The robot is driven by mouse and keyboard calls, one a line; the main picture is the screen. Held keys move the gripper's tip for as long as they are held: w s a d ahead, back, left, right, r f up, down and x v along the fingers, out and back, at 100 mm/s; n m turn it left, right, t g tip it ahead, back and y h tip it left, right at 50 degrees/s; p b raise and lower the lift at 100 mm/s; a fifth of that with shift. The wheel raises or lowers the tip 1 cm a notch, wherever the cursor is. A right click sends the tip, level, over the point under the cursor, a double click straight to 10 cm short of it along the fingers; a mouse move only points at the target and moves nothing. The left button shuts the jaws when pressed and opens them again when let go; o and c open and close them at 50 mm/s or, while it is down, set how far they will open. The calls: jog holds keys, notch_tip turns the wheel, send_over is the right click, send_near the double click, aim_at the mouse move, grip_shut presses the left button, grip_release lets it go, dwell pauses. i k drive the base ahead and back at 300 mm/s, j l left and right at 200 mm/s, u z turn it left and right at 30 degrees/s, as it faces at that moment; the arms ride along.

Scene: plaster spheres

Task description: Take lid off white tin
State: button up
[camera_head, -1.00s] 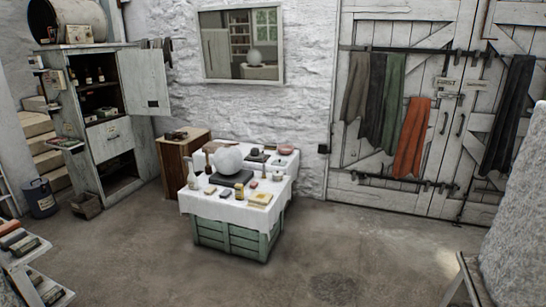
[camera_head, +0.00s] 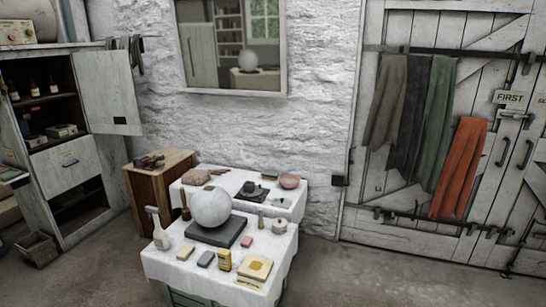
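A small round whitish container (camera_head: 279,226), which looks like the white tin, stands near the right edge of the cloth-covered table (camera_head: 190,268). It is too small here to tell its lid from its body. A large white plaster sphere (camera_head: 210,207) rests on a dark square slab (camera_head: 216,232) to its left. My gripper is not in view.
Bare floor (camera_head: 360,272) lies to the right; a cabinet (camera_head: 67,160) stands left.

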aim_at(279, 223)
jog(key=i, duration=1.1)
jog(key=i+z, duration=0.1)
jog(key=i, duration=1)
jog(key=i+j+z, duration=0.15)
jog(key=i+z, duration=0.15)
jog(key=i, duration=0.1)
